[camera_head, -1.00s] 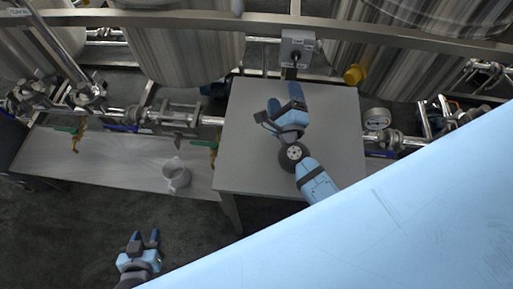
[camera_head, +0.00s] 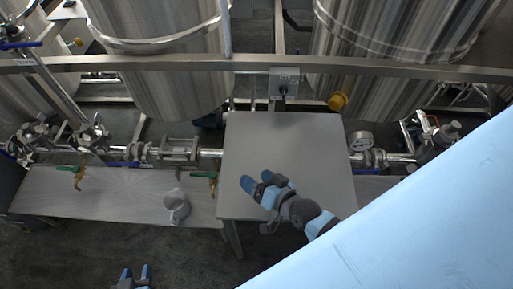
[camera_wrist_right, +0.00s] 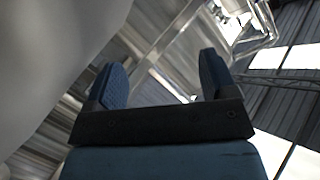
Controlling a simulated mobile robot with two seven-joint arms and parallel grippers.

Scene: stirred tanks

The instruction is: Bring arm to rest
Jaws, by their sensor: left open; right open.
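My right gripper (camera_head: 262,184) is open and empty over the front left part of the grey table (camera_head: 305,140) in the head view. Its two blue fingers (camera_wrist_right: 160,85) stand apart in the right wrist view, with nothing between them. My left gripper (camera_head: 134,272) shows at the bottom edge of the head view, above the dark floor. Its fingertips are apart and hold nothing; the rest of it is cut off by the frame. A large light-blue part of my body covers the lower right of the head view.
A grey metal jug (camera_head: 176,206) stands on the low bench (camera_head: 125,190) at left. Pipes, green-handled valves (camera_head: 78,176) and a gauge (camera_head: 361,141) run behind. A switch box (camera_head: 284,82) stands behind the table. Steel tanks (camera_head: 165,60) fill the back. The table's back is clear.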

